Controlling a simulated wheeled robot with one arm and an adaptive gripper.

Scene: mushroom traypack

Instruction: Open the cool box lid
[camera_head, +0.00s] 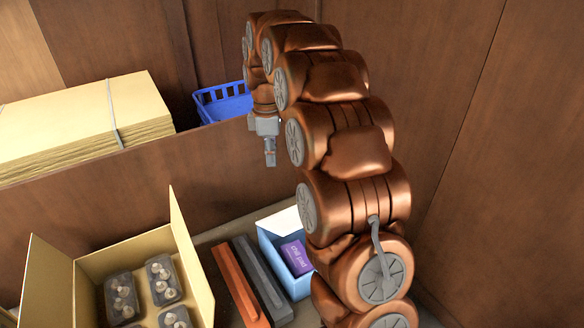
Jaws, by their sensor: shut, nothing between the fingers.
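The cool box (270,246) is a light blue box at the lower middle, partly hidden behind my arm on its right. A purple chill pad (297,257) with white lettering shows at its top, framed by pale walls. My gripper (270,160) is shut and empty, pointing down. In the picture it is above the cool box, apart from it, in front of the wooden panel.
An open cardboard box (195,262) holding several mushroom trays (163,280) stands at left. An orange bar (239,285) and a dark grey bar (263,280) lie between it and the cool box. Flat cardboard (65,118) and a blue basket (222,102) sit behind the wooden panel (190,165).

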